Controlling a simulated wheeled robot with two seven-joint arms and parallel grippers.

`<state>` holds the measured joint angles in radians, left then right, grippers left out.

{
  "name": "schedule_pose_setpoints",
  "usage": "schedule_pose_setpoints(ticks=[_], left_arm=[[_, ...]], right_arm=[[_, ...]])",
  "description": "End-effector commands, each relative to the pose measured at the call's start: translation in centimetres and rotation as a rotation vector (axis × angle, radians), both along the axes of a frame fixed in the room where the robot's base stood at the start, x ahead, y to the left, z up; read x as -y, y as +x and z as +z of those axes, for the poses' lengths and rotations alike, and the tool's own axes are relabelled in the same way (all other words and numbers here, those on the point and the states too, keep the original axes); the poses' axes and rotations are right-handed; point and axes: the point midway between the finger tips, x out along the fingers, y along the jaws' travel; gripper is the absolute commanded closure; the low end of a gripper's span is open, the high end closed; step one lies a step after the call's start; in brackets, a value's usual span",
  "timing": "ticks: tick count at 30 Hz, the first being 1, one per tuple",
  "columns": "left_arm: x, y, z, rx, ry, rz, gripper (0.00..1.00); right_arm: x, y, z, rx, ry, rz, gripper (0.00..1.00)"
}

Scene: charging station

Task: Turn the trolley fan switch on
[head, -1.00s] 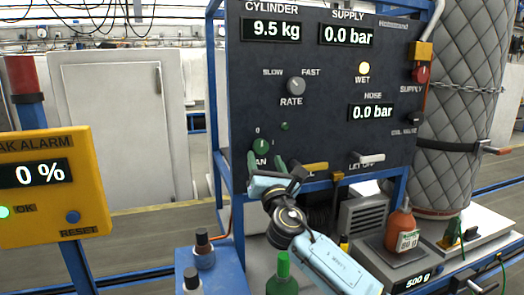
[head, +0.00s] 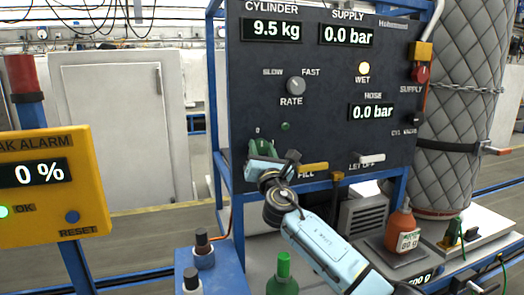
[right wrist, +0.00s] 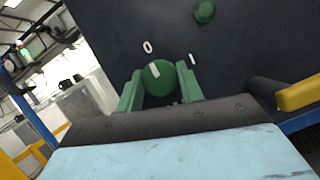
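The fan switch (right wrist: 158,77) is a round green knob on the dark panel, with a white mark turned toward the printed 0; an I is printed to its right. My right gripper (right wrist: 160,84) has its two green fingers apart, one on each side of the knob. A narrow gap seems to remain, but contact is hard to judge. In the head view my right gripper (head: 262,150) reaches up to the panel's lower left and mostly hides the knob and its label. My left gripper is not in view.
A small green lamp (head: 285,126) sits above the switch. The yellow fill lever (head: 314,168) and white let-off lever (head: 370,158) are to its right. A green bottle (head: 283,278) stands below my right arm. A yellow leak alarm box (head: 85,185) is at left.

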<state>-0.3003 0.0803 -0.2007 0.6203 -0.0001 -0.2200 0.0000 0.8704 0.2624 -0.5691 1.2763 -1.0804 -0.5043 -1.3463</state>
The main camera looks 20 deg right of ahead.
Motion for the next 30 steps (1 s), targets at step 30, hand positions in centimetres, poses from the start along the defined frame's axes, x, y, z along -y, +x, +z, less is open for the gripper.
schedule_pose_setpoints(ticks=[30], left_arm=[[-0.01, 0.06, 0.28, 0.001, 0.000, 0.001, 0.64]], right_arm=[[-0.31, -0.03, 0.18, -0.018, 0.503, 0.001, 0.86]])
